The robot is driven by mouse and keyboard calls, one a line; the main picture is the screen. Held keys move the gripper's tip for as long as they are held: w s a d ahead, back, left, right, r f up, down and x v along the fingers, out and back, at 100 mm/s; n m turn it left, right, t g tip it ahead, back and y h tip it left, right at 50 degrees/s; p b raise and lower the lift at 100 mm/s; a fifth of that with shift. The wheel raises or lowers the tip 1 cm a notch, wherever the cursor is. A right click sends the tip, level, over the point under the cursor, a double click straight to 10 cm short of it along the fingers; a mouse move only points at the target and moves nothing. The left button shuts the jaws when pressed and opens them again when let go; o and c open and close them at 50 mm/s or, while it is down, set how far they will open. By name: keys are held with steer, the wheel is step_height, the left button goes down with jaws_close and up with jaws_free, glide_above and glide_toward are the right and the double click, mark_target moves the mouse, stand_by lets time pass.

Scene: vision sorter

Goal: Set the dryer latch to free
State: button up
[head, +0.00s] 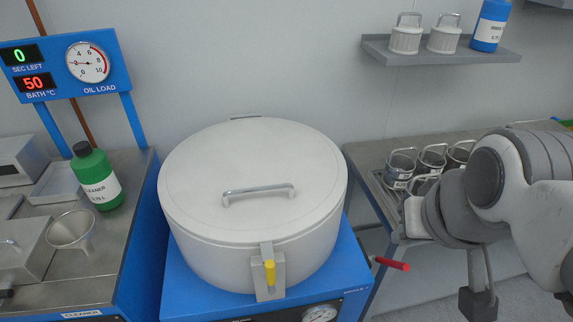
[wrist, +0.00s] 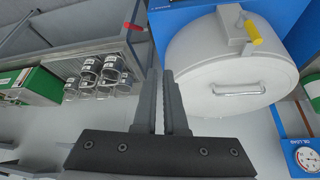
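The dryer (head: 250,185) is a large round white drum with a closed lid and a bar handle (head: 259,190). Its latch (head: 269,272) is a grey bracket with a yellow-tipped lever on the drum's front rim; the lever looks upright. In the wrist view the latch (wrist: 253,32) shows at the upper right, with the drum (wrist: 215,65) below it. My gripper (wrist: 159,72) has its two dark fingers a narrow gap apart with nothing seen between them. It is away from the latch and touches nothing visible. I cannot make out its fingers in the head view.
The dryer stands on a blue base (head: 190,285) with a gauge. A red handle (head: 392,265) sticks out to its right. Several metal cups (head: 399,168) stand on the right bench, near my arm. A green cleaner bottle (head: 95,175) and funnel (head: 71,230) are at left.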

steer(key=shift+o, duration=1.2)
steer(key=shift+w+a+r, duration=0.15)
steer(key=shift+a+r, duration=0.1)
steer(key=shift+a, duration=0.05)
steer(key=o, duration=0.4)
steer(key=w+a+n+g+p, duration=0.1)
steer(key=a, duration=0.1)
steer(key=w+a+r+p, duration=0.1)
steer(key=a+p, duration=0.1)
steer(key=a, duration=0.1)
steer(key=w+a+n+g+p, duration=0.1)
steer(key=a, duration=0.1)
steer(key=shift+a+r+n+g+y, duration=0.3)
steer(key=shift+r, duration=0.1)
steer(key=n+g+p, duration=0.3)
steer(key=p, duration=0.1)
glide_above(270, 263)
steer(key=f, duration=0.2)
step_height(270, 263, down, 17)
steer(key=shift+s+r+b, duration=0.1)
steer(key=shift+b, duration=0.55)
jaws_close()
